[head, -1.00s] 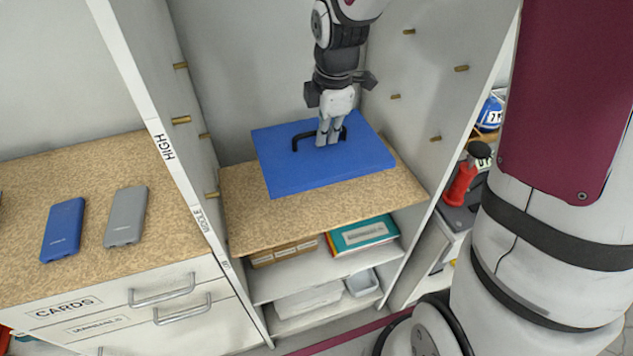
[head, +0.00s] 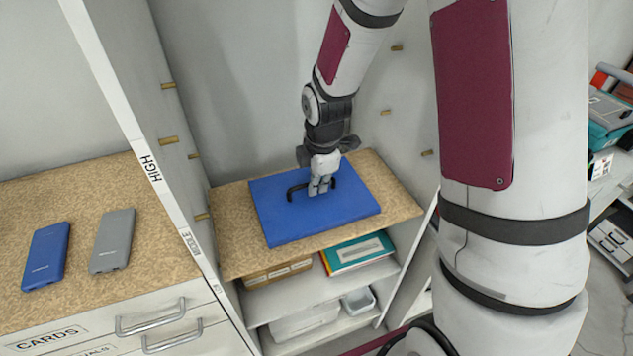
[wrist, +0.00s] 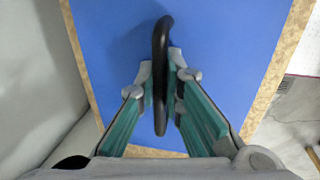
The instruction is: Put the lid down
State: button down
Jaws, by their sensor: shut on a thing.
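The lid (head: 345,212) is a flat blue rectangular panel with a black bar handle (head: 297,190). In the head view it lies flat over the cork-coloured top shelf board (head: 232,225), and I see no clear gap beneath it. My gripper (head: 320,188) points down from above and is shut on the right part of the handle. In the wrist view the two fingers (wrist: 162,95) close on the black handle from both sides, and the blue lid (wrist: 215,45) fills the space behind them. The lid's underside is hidden.
White upright panels with wooden pegs (head: 168,140) stand left and right of the shelf. A blue power bank (head: 46,256) and a grey one (head: 112,241) lie on the left counter.

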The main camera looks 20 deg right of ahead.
aim_at(321, 200)
jog(key=shift+f, duration=0.2)
jog(key=c, duration=1.7)
grip_release()
jog(key=shift+r, duration=0.15)
notch_tip(321, 200, up, 12)
jog(key=s+p, duration=0.1)
jog(key=s, duration=0.1)
jog(key=shift+s+a+r+m+t, duration=0.1)
jog(key=shift+s+r+m+t, duration=0.25)
jog(key=shift+s+r+m, duration=2.45)
jog(key=shift+s+a+r+m+t, duration=0.25)
jog(key=shift+s+r+m, duration=1.1)
jog(key=shift+s+m, duration=2.75)
jog(key=shift+s+r+m+t, duration=0.4)
jog(key=shift+s+r+m, duration=1.7)
jog(key=shift+s, duration=2.7)
